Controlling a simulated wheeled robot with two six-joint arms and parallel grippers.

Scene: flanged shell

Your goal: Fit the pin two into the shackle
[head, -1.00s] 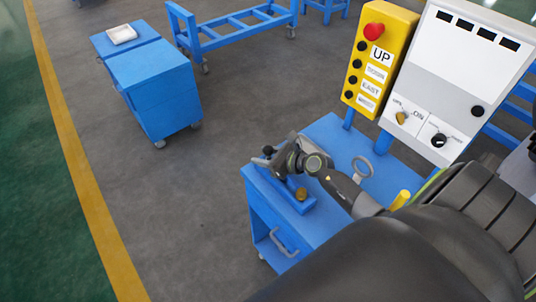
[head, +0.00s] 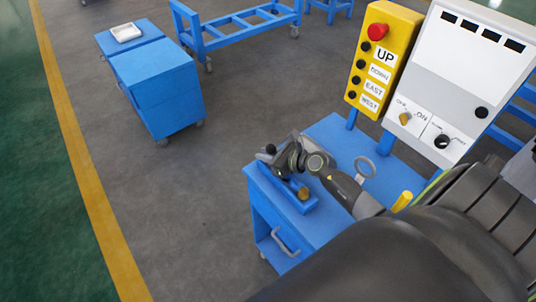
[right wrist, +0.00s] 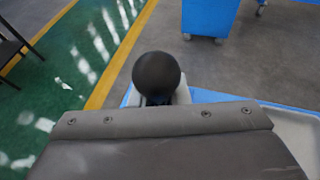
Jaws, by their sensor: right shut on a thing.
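My right gripper (head: 267,156) is over the left edge of a blue cart top, above a blue block (head: 314,205). It is shut on a pin with a black ball end (head: 271,148). In the right wrist view the black ball (right wrist: 156,75) sits between pale fingers; the rest of the pin is hidden. A grey ring (head: 364,167), perhaps the shackle, stands on the cart top behind my wrist. A brass-coloured peg end (head: 303,193) shows at the block. My left gripper is not in view.
A yellow button box (head: 382,55) and a grey control panel (head: 465,75) stand at the cart's back. A yellow cylinder (head: 402,201) is near my forearm. A blue cabinet (head: 155,85) stands farther left. The floor between is clear.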

